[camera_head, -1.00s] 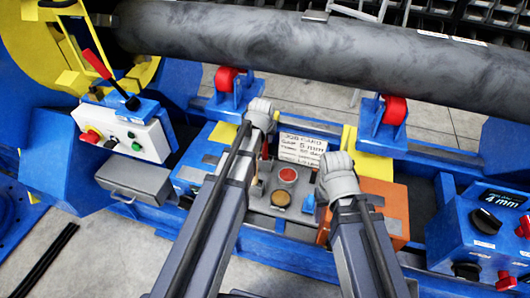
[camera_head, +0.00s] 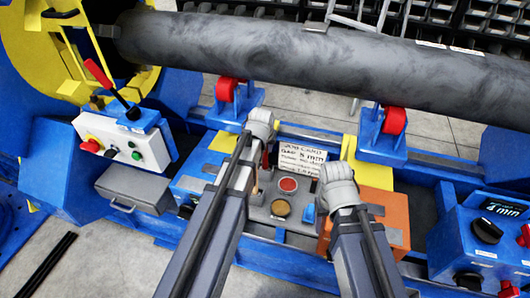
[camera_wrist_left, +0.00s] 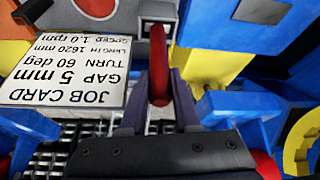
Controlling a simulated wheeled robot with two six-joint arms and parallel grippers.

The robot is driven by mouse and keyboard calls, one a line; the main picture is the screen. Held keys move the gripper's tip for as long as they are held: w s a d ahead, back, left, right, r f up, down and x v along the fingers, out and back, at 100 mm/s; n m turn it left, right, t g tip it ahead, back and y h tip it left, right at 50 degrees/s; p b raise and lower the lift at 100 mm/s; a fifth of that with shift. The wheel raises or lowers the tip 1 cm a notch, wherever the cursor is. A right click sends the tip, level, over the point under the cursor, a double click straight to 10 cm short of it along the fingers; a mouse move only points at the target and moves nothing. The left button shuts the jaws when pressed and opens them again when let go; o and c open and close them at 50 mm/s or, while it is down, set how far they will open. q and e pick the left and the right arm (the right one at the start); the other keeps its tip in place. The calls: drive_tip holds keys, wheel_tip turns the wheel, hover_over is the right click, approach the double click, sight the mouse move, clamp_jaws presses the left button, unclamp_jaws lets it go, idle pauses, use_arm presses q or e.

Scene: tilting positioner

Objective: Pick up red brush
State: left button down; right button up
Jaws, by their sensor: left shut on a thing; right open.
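The red brush (camera_wrist_left: 159,65) stands between the two fingers of my left gripper (camera_wrist_left: 154,112) in the left wrist view. The fingers are shut on its red, rod-like part. In the head view a small red piece of it (camera_head: 265,158) shows beside my left wrist, and the left fingertips are mostly hidden behind the wrist and arm. The brush's far end is hidden. My right gripper (camera_head: 337,186) is open, to the right of the job card, with its fingers hard to see.
A white job card (camera_wrist_left: 68,62) stands right by the left gripper. A grey panel with a red button (camera_head: 288,184) and an amber button (camera_head: 281,207) lies between my arms. An orange box (camera_head: 392,212) is near my right wrist. A large grey pipe (camera_head: 300,55) crosses behind, above red rollers (camera_head: 395,120).

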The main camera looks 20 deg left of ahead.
use_arm(q)
wheel_tip(320, 180, up, 10)
drive_tip(key=p, duration=0.9)
drive_tip(key=shift+p, duration=0.4)
drive_tip(key=shift+r, duration=0.15)
wheel_tip(320, 180, up, 14)
drive_tip(key=p, duration=1.4)
wheel_tip(320, 180, down, 14)
drive_tip(key=b, duration=1.4)
drive_tip(key=shift+f, duration=0.2)
drive_tip(key=shift+r, duration=0.1)
wheel_tip(320, 180, down, 10)
drive_tip(key=b, duration=1)
drive_tip(key=c, duration=0.6)
unclamp_jaws()
drive_tip(key=shift+c, duration=0.2)
